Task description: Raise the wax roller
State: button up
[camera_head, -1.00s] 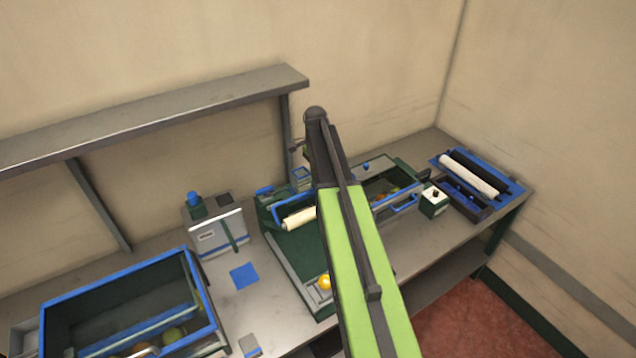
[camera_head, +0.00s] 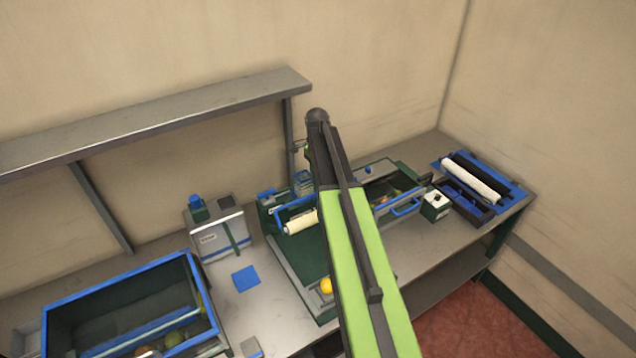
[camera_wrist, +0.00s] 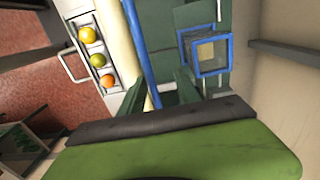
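A cream roller (camera_head: 300,222) lies across the back of the green-bedded machine (camera_head: 298,255) in the middle of the bench, partly behind my arm. In the wrist view a long cream roller (camera_wrist: 118,38) runs beside a blue bar (camera_wrist: 142,50). A second pale roller (camera_head: 473,179) lies in a blue frame at the bench's right end; the pictures do not show which is the wax roller. My gripper (camera_wrist: 158,92) shows two dark green fingers, apart, with the blue bar appearing between them. Its tips are hidden in the head view, and I cannot tell whether they touch the bar.
A large blue-rimmed bin (camera_head: 122,284) holding fruit stands at the left. A grey box with a blue knob (camera_head: 216,232) stands behind it. A small white-topped box (camera_head: 435,203) is to the right. A shelf (camera_head: 150,118) hangs above the bench's left half. An orange fruit (camera_head: 326,286) is beside my arm.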

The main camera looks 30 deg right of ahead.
notch_tip(320, 180, up, 7)
jog(key=p, duration=0.6)
jog(key=shift+w+f, duration=0.1)
jog(key=s+a+n, duration=0.5)
jog(key=a+n, duration=0.1)
jog(key=a, duration=0.3)
jog(key=s+a+n+t, duration=0.1)
jog(key=s+a+n, duration=0.4)
jog(key=a, duration=0.4)
jog(key=s+a+n, duration=0.4)
jog(key=a+n, duration=0.3)
jog(key=a, duration=0.2)
notch_tip(320, 180, down, 24)
jog(key=s+b, duration=0.1)
jog(key=b, duration=2.2)
jog(key=shift+s+d+r+g+b, duration=0.15)
jog(key=shift+d+r+g+b, duration=0.1)
jog(key=shift+d+g+b, duration=0.1)
